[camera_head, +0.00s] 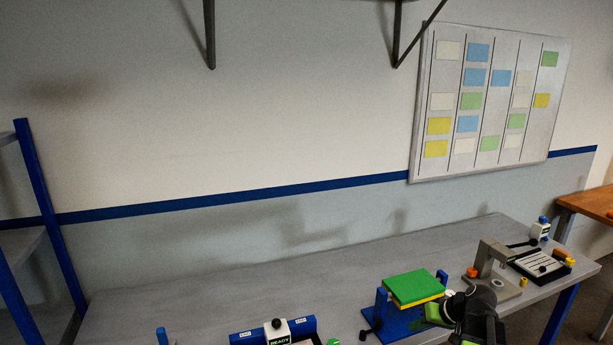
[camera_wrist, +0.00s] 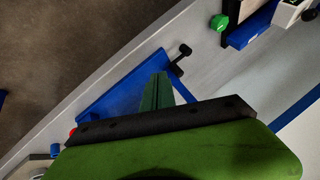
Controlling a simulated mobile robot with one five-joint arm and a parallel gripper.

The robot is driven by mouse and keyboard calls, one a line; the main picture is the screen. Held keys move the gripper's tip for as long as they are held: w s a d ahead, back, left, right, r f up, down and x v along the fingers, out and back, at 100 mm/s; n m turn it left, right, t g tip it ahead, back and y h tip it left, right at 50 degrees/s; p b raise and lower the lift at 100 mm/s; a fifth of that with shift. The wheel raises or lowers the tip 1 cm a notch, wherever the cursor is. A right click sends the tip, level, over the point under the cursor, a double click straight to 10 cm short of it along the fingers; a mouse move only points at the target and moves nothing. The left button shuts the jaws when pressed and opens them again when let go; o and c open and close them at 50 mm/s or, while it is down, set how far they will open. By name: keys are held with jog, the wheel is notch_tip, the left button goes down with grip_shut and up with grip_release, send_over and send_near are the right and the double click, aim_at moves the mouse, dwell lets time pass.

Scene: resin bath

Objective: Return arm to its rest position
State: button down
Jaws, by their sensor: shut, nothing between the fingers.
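My gripper (camera_wrist: 157,88) is shut and empty in the wrist view. Its green fingers lie together over a blue plate (camera_wrist: 122,92) on the bench. In the head view my dark, folded arm is at the lower right, in front of a blue stand (camera_head: 397,321) with a green-topped block (camera_head: 412,287) on it. The arm hides part of the stand's right side. I cannot tell from the head view exactly how far the fingers are from the stand.
The grey bench (camera_head: 235,290) is bare at the back. A white READY box (camera_head: 278,332) stands on it at the front. A grey press (camera_head: 490,259) and a black tray (camera_head: 540,265) are to the right. A blue-framed shelf (camera_head: 45,215) stands at the left.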

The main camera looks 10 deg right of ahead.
jog(key=a+f+n+g, duration=0.1)
jog(key=a, duration=0.8)
jog(key=s+a+f+n+g+h, duration=0.1)
jog(key=a+n+g, duration=0.1)
jog(key=a, duration=0.8)
jog(key=s+a+f+n+g, duration=0.1)
jog(key=a, duration=0.8)
jog(key=shift+s+a+f+g, duration=0.1)
jog(key=shift+a+f+g, duration=0.1)
jog(key=shift+f+g, duration=0.15)
jog(key=s+d+m+h, duration=0.1)
jog(key=s, duration=0.1)
jog(key=s+d+f+m+g+h, duration=0.1)
jog(key=s+d+h, duration=0.1)
jog(key=shift+d, duration=0.1)
dwell(1.3)
